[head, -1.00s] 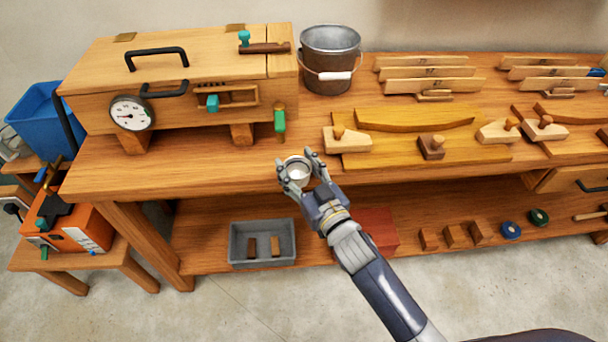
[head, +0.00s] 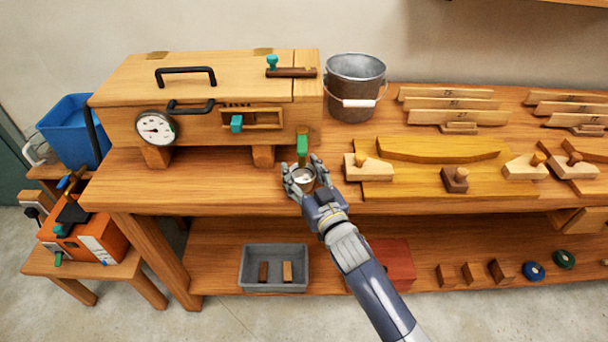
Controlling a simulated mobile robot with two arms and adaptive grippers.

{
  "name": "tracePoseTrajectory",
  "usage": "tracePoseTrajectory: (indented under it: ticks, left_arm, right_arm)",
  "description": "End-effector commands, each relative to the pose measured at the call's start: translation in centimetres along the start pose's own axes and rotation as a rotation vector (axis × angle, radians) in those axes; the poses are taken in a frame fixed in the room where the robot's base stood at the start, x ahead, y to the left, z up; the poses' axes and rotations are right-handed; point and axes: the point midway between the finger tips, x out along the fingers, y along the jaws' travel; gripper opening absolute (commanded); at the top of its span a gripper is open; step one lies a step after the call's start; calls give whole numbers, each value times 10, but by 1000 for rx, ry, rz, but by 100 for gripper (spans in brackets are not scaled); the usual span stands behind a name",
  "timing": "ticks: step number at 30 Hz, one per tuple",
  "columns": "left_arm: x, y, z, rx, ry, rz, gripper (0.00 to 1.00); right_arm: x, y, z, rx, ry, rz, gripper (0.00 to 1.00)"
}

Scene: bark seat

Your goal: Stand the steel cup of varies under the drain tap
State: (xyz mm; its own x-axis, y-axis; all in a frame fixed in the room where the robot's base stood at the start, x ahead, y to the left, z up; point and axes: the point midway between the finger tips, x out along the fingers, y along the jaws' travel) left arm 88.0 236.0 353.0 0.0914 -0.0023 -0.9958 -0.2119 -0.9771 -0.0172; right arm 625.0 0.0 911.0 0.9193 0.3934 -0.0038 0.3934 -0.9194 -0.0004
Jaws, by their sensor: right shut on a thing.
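The small steel cup (head: 304,175) is held upright in my right gripper (head: 303,184), whose fingers are shut around it. The cup is at the bench's front part, just below the green-handled drain tap (head: 302,149) in the picture. The tap sits at the right front of the wooden steam box (head: 210,100). The cup's mouth shows close to the tap's lower end; I cannot tell whether it is directly under the spout or touching the bench top. My left gripper is not in view.
A metal bucket (head: 354,88) stands right of the box. A wooden hand plane (head: 368,166) and a yellow board (head: 430,182) lie right of the cup on the bench (head: 230,188). A grey tray (head: 274,268) is on the lower shelf. Bench top left of the cup is clear.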

Motion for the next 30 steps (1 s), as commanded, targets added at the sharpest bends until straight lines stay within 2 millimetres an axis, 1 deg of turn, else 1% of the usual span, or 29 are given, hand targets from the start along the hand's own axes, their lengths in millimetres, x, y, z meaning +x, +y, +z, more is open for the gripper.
tracePoseTrajectory:
  ticks: [9,20,21,23,30]
  left_arm:
    - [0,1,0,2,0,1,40]
    - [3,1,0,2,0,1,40]
    - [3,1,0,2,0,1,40]
    - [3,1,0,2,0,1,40]
    - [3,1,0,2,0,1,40]
  right_arm:
    - [0,0,0,0,1,0,26]
    - [0,0,7,1,-1,0,26]
    - [0,0,6,0,0,0,60]
    - [0,0,6,0,-1,0,73]
    - [0,0,6,0,0,0,74]
